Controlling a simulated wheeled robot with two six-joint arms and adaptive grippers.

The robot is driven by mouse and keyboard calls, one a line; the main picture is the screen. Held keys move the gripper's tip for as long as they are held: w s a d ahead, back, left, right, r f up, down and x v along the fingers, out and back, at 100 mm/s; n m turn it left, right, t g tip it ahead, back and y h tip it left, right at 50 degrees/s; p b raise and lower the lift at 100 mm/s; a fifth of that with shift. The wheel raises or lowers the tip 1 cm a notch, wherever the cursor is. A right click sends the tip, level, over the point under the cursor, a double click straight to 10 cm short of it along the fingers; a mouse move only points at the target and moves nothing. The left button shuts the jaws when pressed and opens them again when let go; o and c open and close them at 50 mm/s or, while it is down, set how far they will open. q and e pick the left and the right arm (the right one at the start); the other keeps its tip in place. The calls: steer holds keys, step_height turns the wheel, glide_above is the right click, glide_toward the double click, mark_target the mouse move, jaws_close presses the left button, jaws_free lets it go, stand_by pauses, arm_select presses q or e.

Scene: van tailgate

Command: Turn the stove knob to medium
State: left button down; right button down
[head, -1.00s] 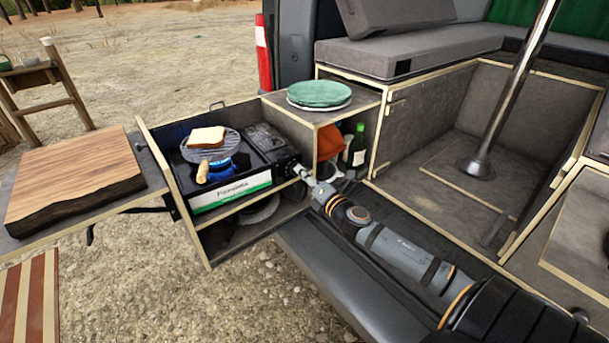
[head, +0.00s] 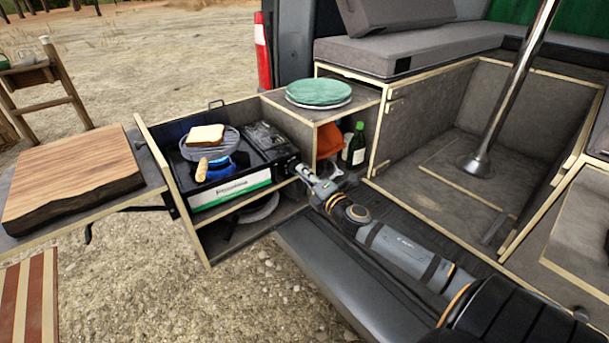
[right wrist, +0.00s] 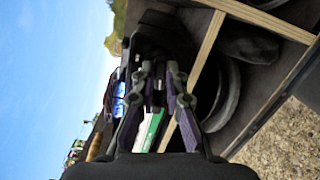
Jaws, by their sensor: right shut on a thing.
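The camping stove (head: 229,191) sits in the pull-out drawer, with a blue flame lit under a round grill plate (head: 218,146) that carries a slice of bread (head: 206,136). My right gripper (head: 287,166) is at the right end of the stove's front, where the knob would be. In the right wrist view the gripper (right wrist: 158,92) has its fingers closed together on a small dark part at the stove front, next to the green and white stripe (right wrist: 150,128). The knob itself is hidden by the fingers, so its setting cannot be read. My left gripper is not in view.
A wooden cutting board (head: 70,176) lies on the side shelf at left. A green plate stack (head: 319,92) stands on the cabinet top. A green bottle (head: 358,146) and an orange item (head: 329,139) are in the cubby by my right arm. A metal post (head: 512,90) stands at right.

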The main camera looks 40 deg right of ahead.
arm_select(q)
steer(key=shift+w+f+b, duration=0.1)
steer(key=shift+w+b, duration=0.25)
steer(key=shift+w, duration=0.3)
arm_select(e)
steer(key=shift+f+m, duration=0.2)
steer(key=shift+m, duration=3.5)
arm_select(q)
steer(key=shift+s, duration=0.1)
arm_select(e)
steer(key=c, duration=1.4)
jaws_free()
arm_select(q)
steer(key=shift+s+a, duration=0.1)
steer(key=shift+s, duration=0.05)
